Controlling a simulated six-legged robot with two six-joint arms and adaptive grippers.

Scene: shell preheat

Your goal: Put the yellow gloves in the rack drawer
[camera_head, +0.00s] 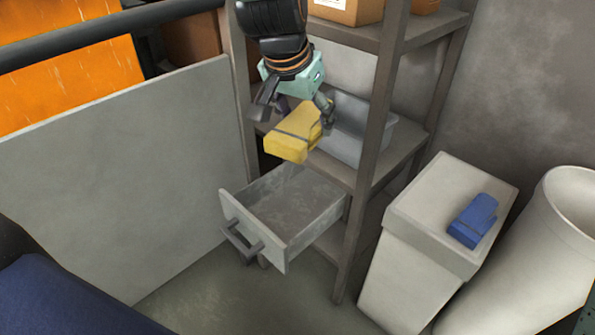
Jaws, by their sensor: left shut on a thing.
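The yellow gloves (293,133) show as one folded yellow bundle with a dark band, in the upper middle of the head view. My left gripper (293,112) comes down from the top and is shut on the yellow gloves. It holds them above the rack drawer, near the rack's middle shelf. The rack drawer (283,252) is pulled out below the gloves, with a dark handle on its front. Its visible floor is empty; its back part is hidden under the shelf and the gloves. My right gripper is not in view.
A grey bin (358,140) stands on the rack's middle shelf behind the gloves. A rack post (372,150) rises right of the drawer. A blue folded item (472,220) lies on a pale lidded box (422,225). A grey panel (120,170) stands left.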

